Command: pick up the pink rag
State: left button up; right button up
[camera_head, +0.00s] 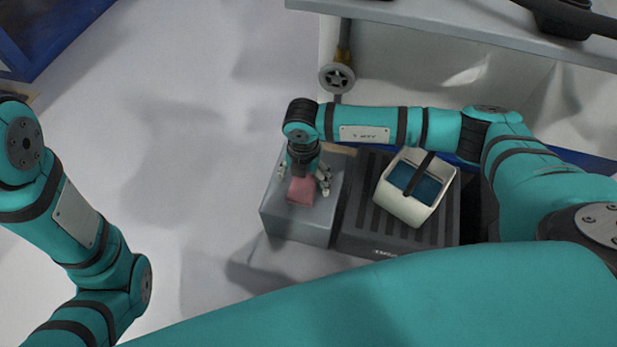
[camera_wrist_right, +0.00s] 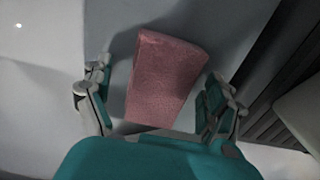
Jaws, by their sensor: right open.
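The pink rag (camera_head: 301,191) lies folded on top of a grey box (camera_head: 297,228). In the right wrist view the rag (camera_wrist_right: 163,80) shows as a folded rectangular block between the two fingers. My right gripper (camera_head: 304,180) points down over the rag and is open, with one finger on each side of it. The fingers (camera_wrist_right: 158,95) stand apart from the rag's sides. In the head view the wrist hides the far part of the rag. My left arm comes in at the left; its gripper is out of the frame.
A dark ribbed box (camera_head: 362,232) stands right beside the grey box. A white basket (camera_head: 404,207) with a dark handle and blue inside sits on it. A grey shelf (camera_head: 450,25) and a round wheel-like part (camera_head: 337,78) are behind. Pale floor at left is clear.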

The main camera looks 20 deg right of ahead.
jog(key=shift+s, duration=0.1)
jog(key=c, duration=1.2)
jog(key=shift+o, duration=0.2)
jog(key=shift+r, duration=0.15)
